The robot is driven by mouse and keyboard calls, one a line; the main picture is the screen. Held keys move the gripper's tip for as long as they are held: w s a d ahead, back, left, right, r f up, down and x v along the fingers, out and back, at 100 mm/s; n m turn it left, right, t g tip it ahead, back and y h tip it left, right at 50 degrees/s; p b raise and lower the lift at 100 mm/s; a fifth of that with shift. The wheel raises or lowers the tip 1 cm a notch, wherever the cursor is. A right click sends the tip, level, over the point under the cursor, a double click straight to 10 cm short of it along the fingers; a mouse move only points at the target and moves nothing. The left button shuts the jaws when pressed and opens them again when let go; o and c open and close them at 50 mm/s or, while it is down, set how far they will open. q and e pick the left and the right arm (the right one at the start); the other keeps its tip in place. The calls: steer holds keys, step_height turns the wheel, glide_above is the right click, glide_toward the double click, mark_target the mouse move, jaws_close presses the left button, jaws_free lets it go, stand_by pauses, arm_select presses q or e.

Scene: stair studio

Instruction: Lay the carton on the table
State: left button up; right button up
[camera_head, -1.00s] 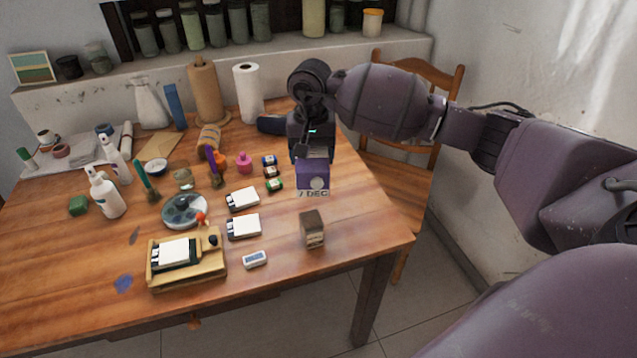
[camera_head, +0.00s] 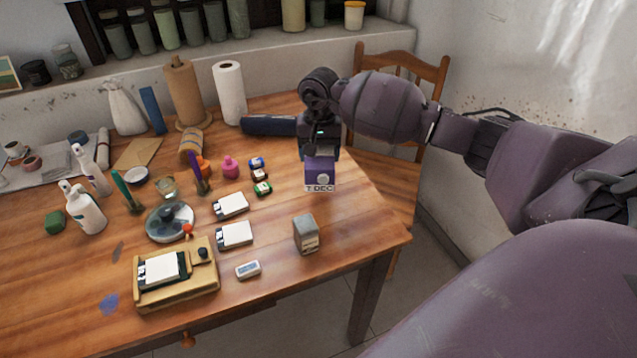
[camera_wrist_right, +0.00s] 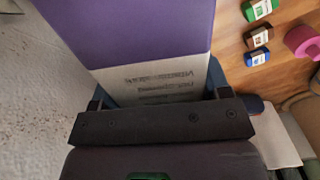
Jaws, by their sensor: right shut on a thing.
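The carton (camera_head: 320,175) is a purple and white box with "7 DEC" in dark letters on its white lower band. My right gripper (camera_head: 320,150) is shut on its upper part and holds it upright over the right side of the wooden table (camera_head: 365,225). Whether its bottom touches the table I cannot tell. In the right wrist view the carton (camera_wrist_right: 140,35) fills the upper middle, its purple and printed white faces between the fingers. My left gripper is not in view.
A small grey box (camera_head: 306,234) stands near the table's front right corner. The tabletop right of the carton is bare.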

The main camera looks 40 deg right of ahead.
step_height(320, 180, down, 5)
steer(key=shift+w+f, duration=0.1)
steer(key=shift+f+b, duration=0.45)
steer(key=shift+f, duration=1.85)
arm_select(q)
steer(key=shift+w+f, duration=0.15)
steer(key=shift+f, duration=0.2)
arm_select(e)
steer(key=shift+f, duration=0.15)
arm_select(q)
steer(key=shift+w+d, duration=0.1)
arm_select(e)
steer(key=o, duration=1.6)
steer(key=shift+o, duration=0.2)
